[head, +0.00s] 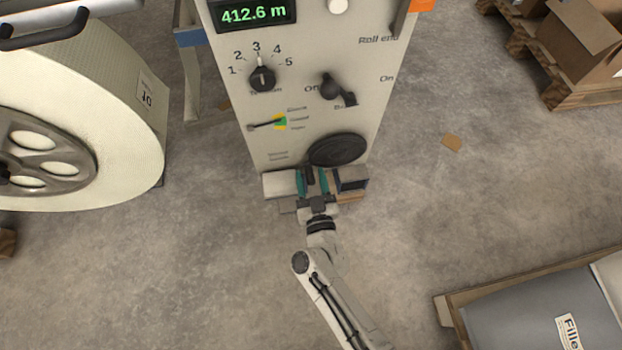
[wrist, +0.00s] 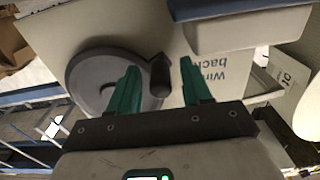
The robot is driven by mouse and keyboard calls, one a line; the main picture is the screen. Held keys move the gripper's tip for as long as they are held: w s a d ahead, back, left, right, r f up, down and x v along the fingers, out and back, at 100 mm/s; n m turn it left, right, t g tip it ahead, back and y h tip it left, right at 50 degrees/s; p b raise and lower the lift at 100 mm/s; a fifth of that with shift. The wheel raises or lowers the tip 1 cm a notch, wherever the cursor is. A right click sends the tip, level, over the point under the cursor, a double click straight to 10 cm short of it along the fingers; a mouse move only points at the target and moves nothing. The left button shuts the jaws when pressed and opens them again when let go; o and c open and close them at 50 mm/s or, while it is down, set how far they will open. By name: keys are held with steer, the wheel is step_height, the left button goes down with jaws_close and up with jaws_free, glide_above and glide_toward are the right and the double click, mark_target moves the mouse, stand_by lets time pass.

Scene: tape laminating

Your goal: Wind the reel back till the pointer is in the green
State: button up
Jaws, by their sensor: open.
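The wind-back wheel (head: 338,150) is a dark disc low on the front of the pale machine panel (head: 215,65). It shows in the wrist view (wrist: 82,72) beside the words "Wind back". Its dark handle (wrist: 160,76) stands out between the green fingers of my gripper (wrist: 157,88). My gripper (head: 312,183) is open around the handle, with a visible gap on the right finger's side. The gauge has a thin dark pointer (head: 262,125) reaching right to a small green and yellow patch (head: 280,122). Its tip is too small to place exactly. The large cream reel (head: 125,120) is at left.
Above the gauge are a numbered knob (head: 263,79), a dark lever (head: 333,88) and a display (head: 252,13) reading 412.6 m. A carton on a pallet (head: 583,45) is at top right, and a grey box (head: 530,315) at bottom right. The floor between is mostly clear.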

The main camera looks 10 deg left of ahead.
jaws_close()
stand_by(0.4)
